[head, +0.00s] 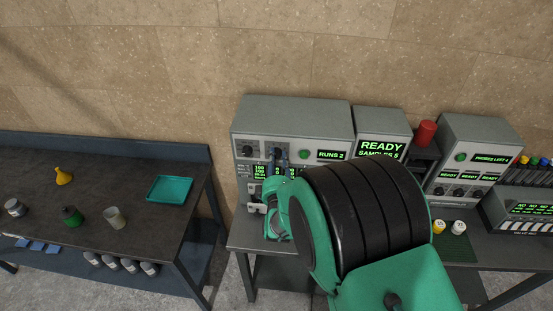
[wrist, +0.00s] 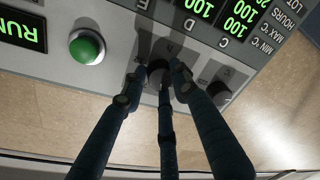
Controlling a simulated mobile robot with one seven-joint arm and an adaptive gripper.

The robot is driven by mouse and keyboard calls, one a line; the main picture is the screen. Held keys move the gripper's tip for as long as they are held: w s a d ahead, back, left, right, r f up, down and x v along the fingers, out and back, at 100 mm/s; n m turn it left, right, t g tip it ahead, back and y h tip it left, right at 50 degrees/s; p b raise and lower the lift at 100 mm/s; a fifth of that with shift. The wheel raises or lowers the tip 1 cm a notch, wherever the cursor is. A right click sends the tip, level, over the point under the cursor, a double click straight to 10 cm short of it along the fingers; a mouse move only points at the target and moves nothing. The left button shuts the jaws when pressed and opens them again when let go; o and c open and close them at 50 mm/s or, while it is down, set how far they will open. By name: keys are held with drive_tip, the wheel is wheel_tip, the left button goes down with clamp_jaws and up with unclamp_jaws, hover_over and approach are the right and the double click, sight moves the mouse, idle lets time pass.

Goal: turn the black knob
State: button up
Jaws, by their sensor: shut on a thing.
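My gripper (wrist: 157,80) is at the front panel of the grey machine (head: 290,118) on the right-hand bench. Its dark fingers are shut around a black knob (wrist: 158,68), which they partly hide. In the head view, my gripper (head: 278,158) shows small at the panel, left of the green button (head: 304,154). A second black knob (wrist: 218,92) is beside the held one, apart from the fingers; it also shows in the head view (head: 247,151). The held knob's pointer angle cannot be told.
A green button (wrist: 87,46) is close to the fingers. Grey boxes with green displays (head: 381,149) stand to the right, with a red cylinder (head: 426,133) between them. The left table (head: 95,185) carries a teal tray (head: 169,199) and small containers.

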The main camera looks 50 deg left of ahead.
drive_tip(key=shift+s+a+f+m+b, duration=0.15)
drive_tip(key=shift+m+b, duration=0.35)
drive_tip(key=shift+b, duration=0.7)
drive_tip(key=shift+m+b, duration=0.5)
drive_tip(key=shift+b, duration=0.5)
drive_tip(key=m+t+b, duration=0.1)
drive_tip(key=m+b, duration=0.4)
drive_tip(key=b, duration=0.3)
drive_tip(key=shift+y+b, duration=0.3)
drive_tip(key=shift+b, duration=0.05)
drive_tip(key=m+t+b, duration=0.1)
drive_tip(key=m+b, duration=0.6)
drive_tip(key=b, duration=0.2)
drive_tip(key=m+b, duration=0.2)
drive_tip(key=shift+r+m, duration=0.3)
drive_tip(key=shift+t+h+b, duration=0.3)
drive_tip(key=shift+h, duration=0.1)
drive_tip(key=shift+r+m, duration=0.25)
drive_tip(key=shift+m, duration=0.05)
drive_tip(key=o, duration=1.1)
drive_tip(key=shift+f, duration=0.35)
